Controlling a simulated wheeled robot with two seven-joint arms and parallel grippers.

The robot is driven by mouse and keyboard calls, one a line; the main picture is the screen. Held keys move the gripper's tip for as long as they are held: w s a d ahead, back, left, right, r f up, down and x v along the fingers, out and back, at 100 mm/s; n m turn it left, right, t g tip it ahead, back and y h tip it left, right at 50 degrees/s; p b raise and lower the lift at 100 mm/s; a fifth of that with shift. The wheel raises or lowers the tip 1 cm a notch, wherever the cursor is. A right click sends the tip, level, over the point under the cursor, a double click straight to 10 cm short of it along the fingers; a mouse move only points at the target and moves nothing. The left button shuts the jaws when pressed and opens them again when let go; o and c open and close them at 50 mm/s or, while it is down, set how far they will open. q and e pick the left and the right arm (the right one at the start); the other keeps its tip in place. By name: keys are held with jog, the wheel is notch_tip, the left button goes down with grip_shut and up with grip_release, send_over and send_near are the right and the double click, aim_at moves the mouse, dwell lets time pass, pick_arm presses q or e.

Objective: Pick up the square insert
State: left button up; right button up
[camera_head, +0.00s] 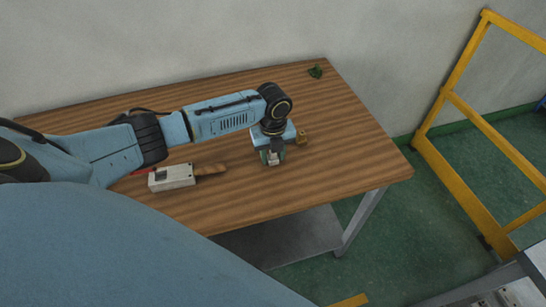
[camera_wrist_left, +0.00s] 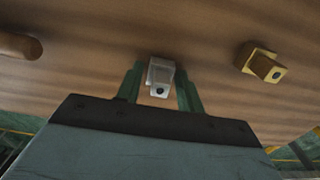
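A silver-grey square insert (camera_wrist_left: 160,76) with a dark hole in its end shows between the two green fingers of my left gripper (camera_wrist_left: 160,84) in the left wrist view. The fingers stand close on both sides of it, and I cannot tell whether they press on it. In the head view, my left gripper (camera_head: 272,158) points down at the wooden table, with a small pale part of the insert showing between the fingers. A gold-coloured block (camera_head: 302,137) sits just right of the gripper; it also shows in the left wrist view (camera_wrist_left: 264,64). My right gripper is not in view.
The wooden table (camera_head: 330,150) has a pale grey block (camera_head: 171,178) with a brown handle-like piece (camera_head: 210,169) at left, and a small dark green object (camera_head: 315,72) at the back. A yellow rail (camera_head: 480,170) stands to the right. The table's right part is clear.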

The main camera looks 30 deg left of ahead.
pick_arm(q)
jog(key=c, duration=0.7)
notch_tip(320, 180, up, 10)
jog(key=shift+r+p, duration=0.1)
jog(key=shift+p, duration=0.3)
jog(key=shift+s+d+r+n+b, duration=0.8)
jog(key=shift+d+r+n, duration=0.5)
jog(key=shift+n, duration=3.05)
jog(key=shift+s+d+r+n+b, duration=0.75)
jog(key=shift+d+n, duration=0.9)
jog(key=shift+n, duration=2.65)
jog(key=shift+s+d+r+n+b, duration=0.5)
jog(key=shift+s+d+r+n, duration=0.85)
jog(key=shift+n, duration=3)
jog(key=shift+w+d, duration=0.1)
jog(key=shift+w, duration=0.25)
